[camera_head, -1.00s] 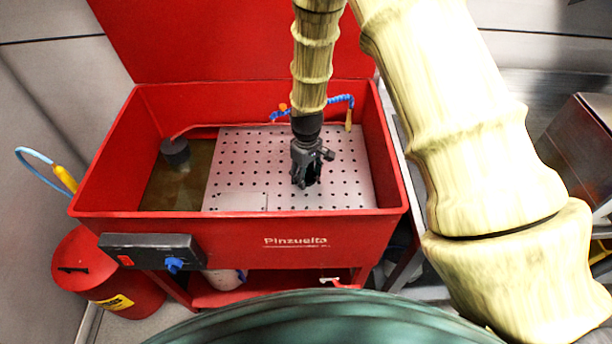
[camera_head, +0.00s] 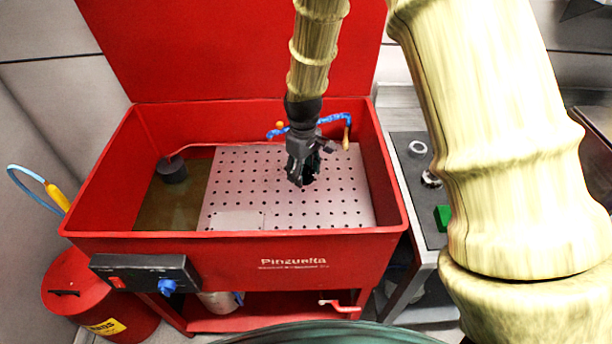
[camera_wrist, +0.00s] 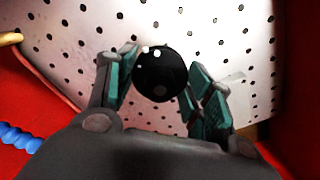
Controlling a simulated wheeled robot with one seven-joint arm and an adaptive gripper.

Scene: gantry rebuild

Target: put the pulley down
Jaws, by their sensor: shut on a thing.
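My gripper (camera_head: 302,178) hangs over the perforated plate inside the red parts washer, pointing down. In the wrist view, its green-padded fingers (camera_wrist: 160,92) are closed on the pulley (camera_wrist: 160,76), a glossy black round thing. The pulley is held between the fingertips, over the perforated plate (camera_wrist: 215,30). In the head view the pulley is mostly hidden by the fingers, and a dark bit shows at the tips. I cannot tell how high it is above the plate (camera_head: 235,175).
The washer's red front rim (camera_head: 240,240) and side walls surround the plate. A blue hose (camera_head: 335,120) lies at the back wall. A dark cylinder (camera_head: 172,170) stands in the left basin. A bench at right bears a white ring (camera_head: 417,148) and green block (camera_head: 442,217).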

